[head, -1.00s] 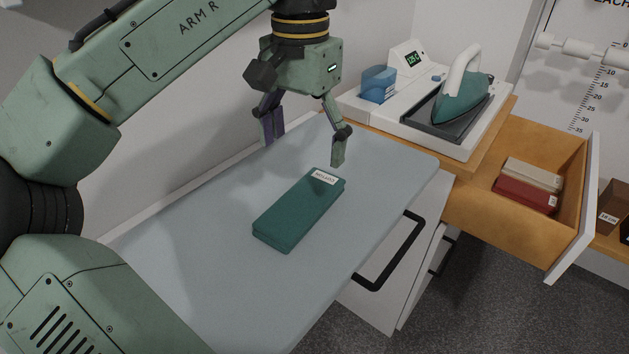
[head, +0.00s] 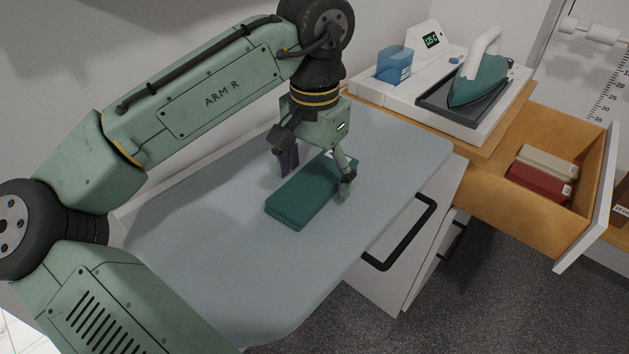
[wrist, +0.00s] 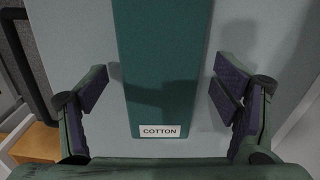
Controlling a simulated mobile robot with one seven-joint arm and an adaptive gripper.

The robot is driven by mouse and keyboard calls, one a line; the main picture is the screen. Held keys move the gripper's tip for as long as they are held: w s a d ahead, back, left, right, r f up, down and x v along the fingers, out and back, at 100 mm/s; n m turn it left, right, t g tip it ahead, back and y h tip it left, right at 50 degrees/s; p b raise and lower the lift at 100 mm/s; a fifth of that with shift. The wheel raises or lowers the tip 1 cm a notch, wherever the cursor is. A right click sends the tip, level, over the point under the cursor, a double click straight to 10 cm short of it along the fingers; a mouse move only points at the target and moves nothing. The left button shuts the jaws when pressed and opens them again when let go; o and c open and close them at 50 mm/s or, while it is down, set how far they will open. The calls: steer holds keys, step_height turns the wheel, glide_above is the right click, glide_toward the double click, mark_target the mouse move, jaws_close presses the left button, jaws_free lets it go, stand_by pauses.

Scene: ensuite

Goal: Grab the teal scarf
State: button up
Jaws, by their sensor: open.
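The teal scarf (head: 305,196) is a folded, flat oblong lying on the pale blue-grey ironing board (head: 210,240). In the wrist view the scarf (wrist: 163,55) runs up the middle, with a white label reading COTTON at its near end. My gripper (head: 316,182) is open and low over the labelled end of the scarf. In the wrist view one finger stands on each side of the scarf, with a gap between each finger and its edge. The arm partly hides the label in the head view.
An iron (head: 481,78) rests on a white station at the back right, beside a blue water container (head: 394,65). An open wooden drawer (head: 512,225) holds a red folded item (head: 540,182) and a beige one (head: 549,162). A black handle (head: 402,235) is at the board's right.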

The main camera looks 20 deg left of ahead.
steer(key=shift+c, duration=0.2)
steer(key=c, duration=1.2)
